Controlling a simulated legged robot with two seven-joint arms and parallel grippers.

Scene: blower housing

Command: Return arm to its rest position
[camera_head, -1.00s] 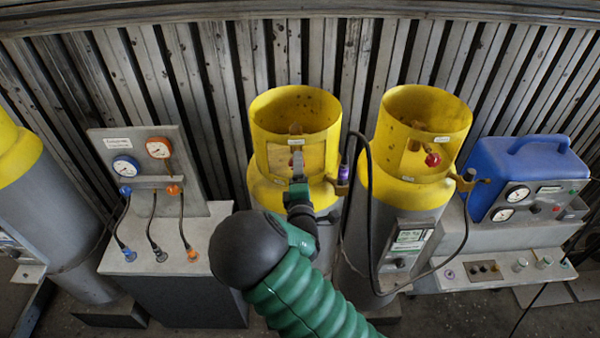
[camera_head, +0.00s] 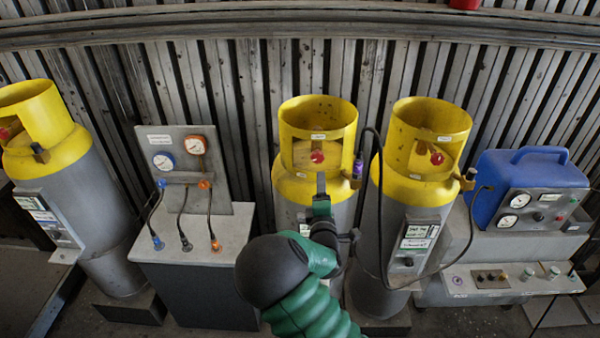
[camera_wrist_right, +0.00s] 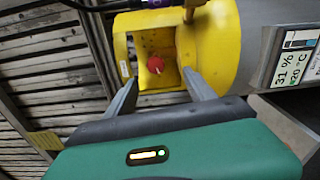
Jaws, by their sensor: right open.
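My right arm is green with a black elbow cap and rises from the bottom centre of the head view. Its gripper (camera_head: 320,185) is in front of the middle gas cylinder (camera_head: 290,188), just below its yellow collar. In the right wrist view the two grey fingers (camera_wrist_right: 160,98) stand wide apart with nothing between them. Beyond them is the yellow collar, with a red valve knob (camera_wrist_right: 155,64) inside its opening; the knob also shows in the head view (camera_head: 317,156). The gripper appears apart from the knob. My left gripper is not in view.
A gauge panel (camera_head: 180,150) stands left, a blue unit (camera_head: 525,185) right. Another cylinder (camera_head: 80,200) is at far left. A corrugated wall closes the back.

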